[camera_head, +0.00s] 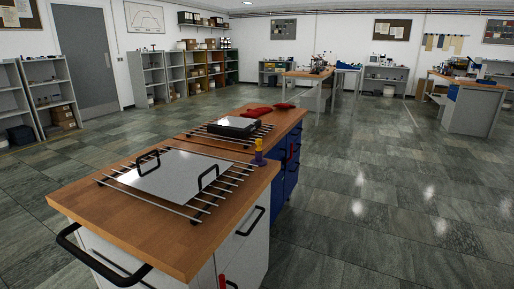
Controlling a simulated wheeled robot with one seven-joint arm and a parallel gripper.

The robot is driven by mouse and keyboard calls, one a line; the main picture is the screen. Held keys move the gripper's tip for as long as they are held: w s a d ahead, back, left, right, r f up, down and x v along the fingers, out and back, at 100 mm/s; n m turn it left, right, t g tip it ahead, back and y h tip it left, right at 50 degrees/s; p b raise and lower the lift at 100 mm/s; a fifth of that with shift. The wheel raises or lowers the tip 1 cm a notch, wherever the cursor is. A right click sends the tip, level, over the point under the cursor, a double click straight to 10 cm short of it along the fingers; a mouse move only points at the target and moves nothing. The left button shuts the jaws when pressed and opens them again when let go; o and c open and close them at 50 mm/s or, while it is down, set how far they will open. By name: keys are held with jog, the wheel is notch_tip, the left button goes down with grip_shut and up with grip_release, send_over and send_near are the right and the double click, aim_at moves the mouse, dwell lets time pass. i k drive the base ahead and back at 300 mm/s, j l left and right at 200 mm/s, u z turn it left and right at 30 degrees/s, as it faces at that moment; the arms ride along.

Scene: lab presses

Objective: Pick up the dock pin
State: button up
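A small upright piece with a yellow top and a purple-blue base (259,153) stands at the right edge of the near wooden-topped cabinet (188,246). It looks like the dock pin, but it is too small to be sure. It is beside the right ends of the metal rods. My gripper is not in view.
A metal rack (196,208) carries a grey plate (172,172) with two black handles. Behind it, a second rack bears a black-framed plate (233,127), with red cloth-like items (284,106) farther back. Shelves line the walls. The tiled floor (380,190) at right is clear.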

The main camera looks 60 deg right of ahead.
aim_at(258, 141)
jog(key=k+l+u, duration=0.1)
jog(key=k+l, duration=0.25)
jog(key=k, duration=0.15)
jog(key=k+l+u, duration=0.1)
jog(key=k+l, duration=0.15)
jog(key=k, duration=0.3)
jog(key=k+l+u, duration=0.1)
jog(key=l, duration=0.3)
jog(key=k+l, duration=0.15)
jog(key=l, duration=0.2)
jog(key=k+l+u, duration=0.15)
jog(key=l, duration=0.25)
jog(key=k+l, duration=0.1)
jog(key=l, duration=0.25)
jog(key=k+l+u, duration=0.15)
jog(key=l, duration=0.2)
jog(key=l+u, duration=0.25)
jog(key=l, duration=1.85)
